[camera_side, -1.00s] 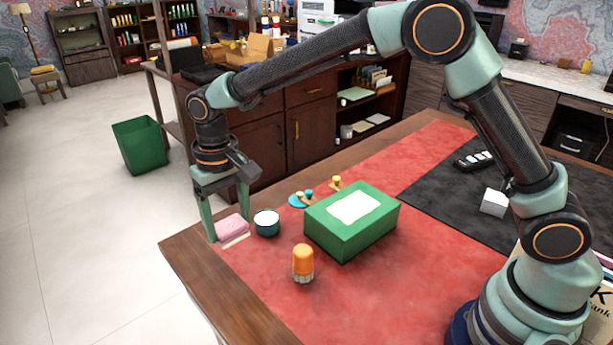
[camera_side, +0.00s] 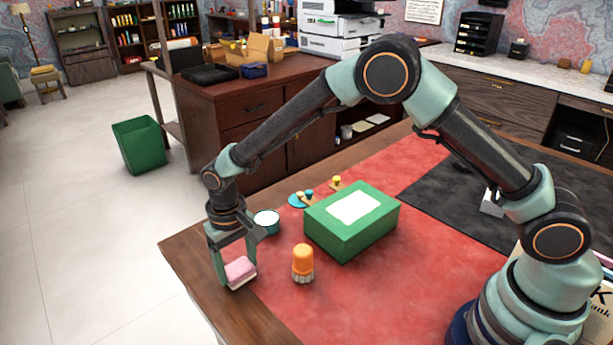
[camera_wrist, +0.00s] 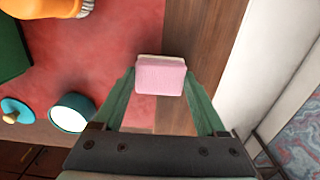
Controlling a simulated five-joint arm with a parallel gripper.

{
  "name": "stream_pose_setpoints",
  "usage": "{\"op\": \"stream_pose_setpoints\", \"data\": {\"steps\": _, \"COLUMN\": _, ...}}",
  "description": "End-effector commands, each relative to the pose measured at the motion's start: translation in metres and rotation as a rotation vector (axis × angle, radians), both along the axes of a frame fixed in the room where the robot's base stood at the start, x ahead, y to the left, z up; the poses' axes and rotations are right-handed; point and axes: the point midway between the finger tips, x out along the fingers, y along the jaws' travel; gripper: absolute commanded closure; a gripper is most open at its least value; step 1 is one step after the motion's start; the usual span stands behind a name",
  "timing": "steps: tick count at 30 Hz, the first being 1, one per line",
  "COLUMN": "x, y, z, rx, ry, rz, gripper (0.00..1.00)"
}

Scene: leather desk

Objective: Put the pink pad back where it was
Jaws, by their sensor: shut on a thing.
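The pink pad (camera_side: 240,270) has a cream-white underside and is at the front left of the desk, over the line between the red mat and the wooden border. My gripper (camera_side: 237,272) points down and is shut on the pad, one finger on each side. In the wrist view the pad (camera_wrist: 160,78) sits between the fingertips of my gripper (camera_wrist: 161,82). I cannot tell whether its underside touches the desk.
An orange-capped shaker (camera_side: 303,263) stands to the right of the pad. A teal cup (camera_side: 266,222) stands behind it. A green box (camera_side: 340,232) is further right. The desk's wooden edge (camera_side: 195,275) is close on the left. The red mat (camera_side: 340,305) is clear in front.

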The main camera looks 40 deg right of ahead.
Motion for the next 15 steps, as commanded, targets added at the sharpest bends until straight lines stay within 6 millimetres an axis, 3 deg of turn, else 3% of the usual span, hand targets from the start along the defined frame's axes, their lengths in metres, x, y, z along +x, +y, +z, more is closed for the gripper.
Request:
{"op": "stream_pose_setpoints", "data": {"steps": 6, "x": -0.0001, "y": -0.0001, "z": -0.0028, "rx": 0.0, "ry": 0.001, "rz": 0.0, "gripper": 0.71}}
{"op": "stream_pose_setpoints", "data": {"steps": 7, "x": -0.0001, "y": 0.0, "z": -0.0028, "rx": 0.0, "ry": 0.001, "rz": 0.0, "gripper": 0.18}}
{"op": "stream_pose_setpoints", "data": {"steps": 8, "x": 0.0, "y": 0.0, "z": -0.0026, "rx": 0.0, "ry": 0.0, "rz": 0.0, "gripper": 0.07}}
{"op": "stream_pose_setpoints", "data": {"steps": 9, "x": 0.0, "y": 0.0, "z": -0.0025, "rx": 0.0, "ry": 0.0, "rz": 0.0, "gripper": 0.0}}
{"op": "stream_pose_setpoints", "data": {"steps": 15, "x": 0.0, "y": 0.0, "z": -0.0021, "rx": 0.0, "ry": 0.0, "rz": 0.0, "gripper": 0.0}}
